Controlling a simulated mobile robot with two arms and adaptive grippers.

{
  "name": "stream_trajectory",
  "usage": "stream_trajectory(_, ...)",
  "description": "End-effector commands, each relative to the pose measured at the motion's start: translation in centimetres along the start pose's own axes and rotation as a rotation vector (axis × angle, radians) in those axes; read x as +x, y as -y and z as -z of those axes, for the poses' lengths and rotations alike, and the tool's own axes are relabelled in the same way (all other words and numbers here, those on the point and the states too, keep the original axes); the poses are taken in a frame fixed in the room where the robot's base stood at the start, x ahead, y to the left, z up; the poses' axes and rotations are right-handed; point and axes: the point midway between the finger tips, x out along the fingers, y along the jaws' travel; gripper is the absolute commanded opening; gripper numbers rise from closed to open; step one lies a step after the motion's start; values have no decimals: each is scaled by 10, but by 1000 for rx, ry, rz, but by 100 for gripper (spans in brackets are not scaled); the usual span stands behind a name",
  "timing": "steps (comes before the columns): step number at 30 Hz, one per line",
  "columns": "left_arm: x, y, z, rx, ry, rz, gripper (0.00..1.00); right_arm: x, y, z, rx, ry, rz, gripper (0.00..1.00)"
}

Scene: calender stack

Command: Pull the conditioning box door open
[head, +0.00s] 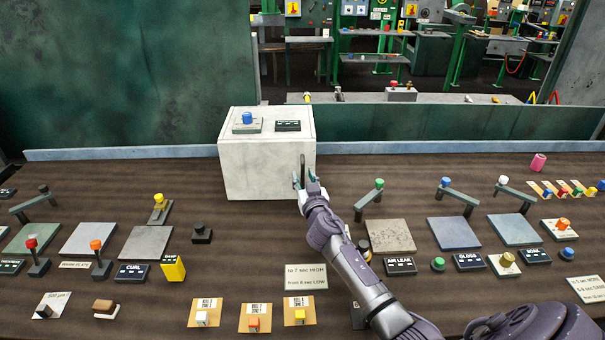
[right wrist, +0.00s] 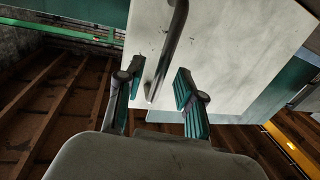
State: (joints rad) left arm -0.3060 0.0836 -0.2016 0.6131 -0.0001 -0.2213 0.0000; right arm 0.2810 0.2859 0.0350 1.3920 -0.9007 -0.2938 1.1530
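The conditioning box (head: 250,170) is a pale grey-white box at the back of the bench. Its front door (right wrist: 225,50) looks shut, flush with the box. A dark upright bar handle (head: 303,162) sits near the right edge of the front. In the right wrist view the handle (right wrist: 171,50) runs down the door toward the gap between my fingers. My right gripper (head: 306,182) is open at the handle's lower part. Its teal-padded fingers (right wrist: 155,95) stand apart on either side of the handle's lower end; contact cannot be told. My left gripper is not in view.
A blue knob (head: 247,118) and a dark label (head: 288,126) are on the box top. Levers, buttons and flat plates (head: 391,236) cover the bench on both sides. Bare brown bench (head: 250,225) lies in front of the box. A green wall rises behind.

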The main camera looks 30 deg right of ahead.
Motion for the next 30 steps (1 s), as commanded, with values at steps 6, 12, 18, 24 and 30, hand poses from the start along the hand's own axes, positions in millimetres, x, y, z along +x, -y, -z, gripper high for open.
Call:
stream_trajectory(6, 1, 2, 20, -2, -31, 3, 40, 19, 0, 0, -1, 0, 0, 37)
stream_trajectory(12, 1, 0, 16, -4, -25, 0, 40, 21, 0, -1, 0, 1, 0, 37)
stream_trajectory(18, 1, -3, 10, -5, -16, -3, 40, 21, 0, -1, 0, 1, 0, 24)
stream_trajectory(24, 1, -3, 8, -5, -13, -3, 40, 21, 0, -1, 0, 1, 0, 0)
stream_trajectory(30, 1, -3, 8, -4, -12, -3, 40, 21, 0, -1, 0, 1, 0, 0)
